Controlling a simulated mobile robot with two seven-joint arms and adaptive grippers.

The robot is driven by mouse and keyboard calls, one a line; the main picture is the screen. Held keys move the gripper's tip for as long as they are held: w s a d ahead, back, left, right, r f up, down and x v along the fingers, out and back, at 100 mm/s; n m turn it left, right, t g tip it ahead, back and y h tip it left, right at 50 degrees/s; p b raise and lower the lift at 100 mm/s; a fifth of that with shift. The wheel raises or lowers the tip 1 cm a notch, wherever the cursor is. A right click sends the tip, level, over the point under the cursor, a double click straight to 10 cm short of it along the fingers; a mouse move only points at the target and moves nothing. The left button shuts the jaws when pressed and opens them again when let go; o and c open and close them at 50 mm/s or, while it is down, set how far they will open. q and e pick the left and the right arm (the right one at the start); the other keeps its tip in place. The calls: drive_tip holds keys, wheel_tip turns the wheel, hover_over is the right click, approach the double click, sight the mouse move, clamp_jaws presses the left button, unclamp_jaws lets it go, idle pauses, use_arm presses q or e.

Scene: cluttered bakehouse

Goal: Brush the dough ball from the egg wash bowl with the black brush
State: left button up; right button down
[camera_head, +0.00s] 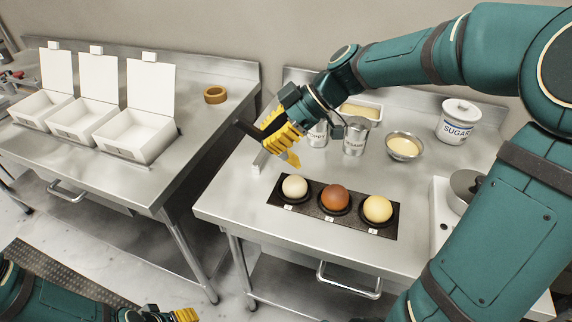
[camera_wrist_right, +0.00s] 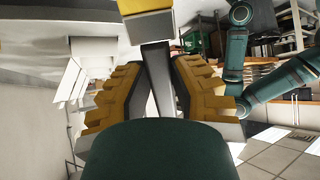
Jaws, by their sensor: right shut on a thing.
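My right gripper (camera_head: 283,138) is shut on the black brush (camera_head: 248,129), held above the left edge of the right steel table. In the right wrist view the dark handle (camera_wrist_right: 156,70) stands between the yellow fingers. I cannot tell which is meant as the dough ball. A metal bowl with pale yellow content (camera_head: 404,147), apparently the egg wash, stands behind them. My left gripper (camera_head: 186,315) only partly shows at the bottom edge.
Labelled metal tins (camera_head: 355,139), a rectangular pan (camera_head: 361,112) and a sugar jar (camera_head: 459,122) stand at the back. A pot (camera_head: 466,188) is at the right. Open white boxes (camera_head: 134,137) and a tape roll (camera_head: 215,94) are on the left table. The front left tabletop is clear.

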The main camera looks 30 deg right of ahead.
drive_tip(key=shift+f, duration=0.1)
drive_tip(key=shift+w+d+f+b, duration=0.1)
drive_tip(key=shift+w+f+b, duration=0.05)
drive_tip(key=shift+f+b, duration=0.5)
drive_tip(key=shift+w+f+b, duration=0.1)
drive_tip(key=shift+f+b, duration=0.45)
drive_tip(key=shift+f, duration=0.05)
drive_tip(key=shift+w+d+f, duration=0.1)
drive_tip(key=shift+w+f, duration=0.15)
drive_tip(key=shift+f, duration=0.7)
drive_tip(key=shift+f, duration=0.75)
drive_tip(key=shift+w, duration=0.15)
idle(0.3)
drive_tip(key=shift+w+d, duration=0.15)
drive_tip(key=shift+w, duration=0.15)
drive_tip(key=shift+s, duration=0.1)
